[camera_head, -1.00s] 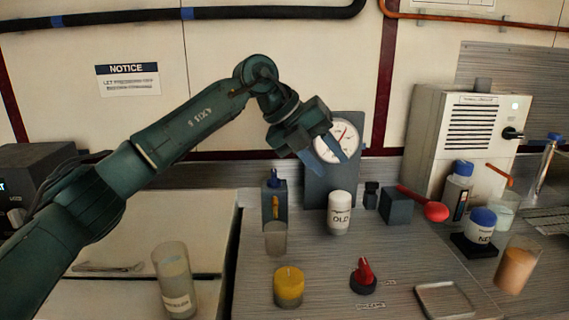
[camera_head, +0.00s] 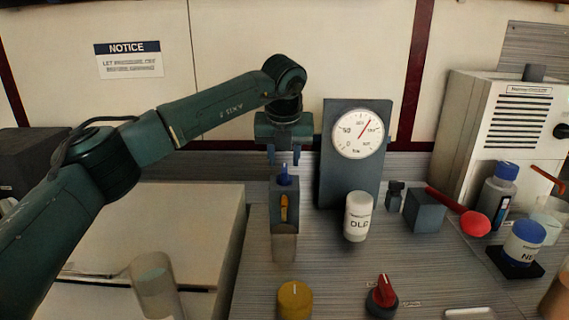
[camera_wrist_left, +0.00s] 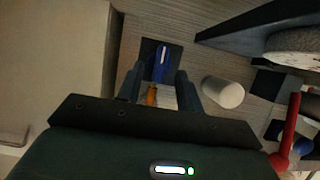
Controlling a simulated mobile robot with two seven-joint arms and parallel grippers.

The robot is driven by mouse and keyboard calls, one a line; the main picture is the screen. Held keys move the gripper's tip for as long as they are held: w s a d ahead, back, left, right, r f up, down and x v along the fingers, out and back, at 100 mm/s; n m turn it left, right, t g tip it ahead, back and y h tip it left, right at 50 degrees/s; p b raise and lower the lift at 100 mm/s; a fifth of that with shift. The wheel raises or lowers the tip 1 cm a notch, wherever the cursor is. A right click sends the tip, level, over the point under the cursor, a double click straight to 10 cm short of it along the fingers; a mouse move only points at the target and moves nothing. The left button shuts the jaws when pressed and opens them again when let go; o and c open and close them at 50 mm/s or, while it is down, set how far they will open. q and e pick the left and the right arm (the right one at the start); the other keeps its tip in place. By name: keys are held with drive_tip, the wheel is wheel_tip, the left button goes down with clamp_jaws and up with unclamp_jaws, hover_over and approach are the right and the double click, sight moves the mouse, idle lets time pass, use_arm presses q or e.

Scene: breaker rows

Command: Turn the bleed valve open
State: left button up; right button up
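My left gripper (camera_head: 284,158) points down with its fingers apart and empty. It is above a dark block with a blue lever (camera_head: 285,181) on top and an orange-yellow piece on its front. In the left wrist view the blue lever (camera_wrist_left: 162,62) shows between and beyond the open fingers (camera_wrist_left: 158,88); I cannot tell if they touch it. Other handles are a red lever (camera_head: 456,210) on a grey block, a red pointed knob (camera_head: 382,293) and a yellow knob (camera_head: 294,300). No label readable here names the bleed valve. My right gripper is not in view.
A panel with a round gauge (camera_head: 358,134) stands right of the gripper, with a white bottle (camera_head: 358,217) before it. A clear cup (camera_head: 284,246) stands just in front of the dark block. A vented white box (camera_head: 503,130) stands at the right.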

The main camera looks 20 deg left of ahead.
sight(285, 168)
use_arm(q)
drive_tip(key=shift+x, duration=1.5)
drive_tip(key=shift+c, duration=0.2)
clamp_jaws()
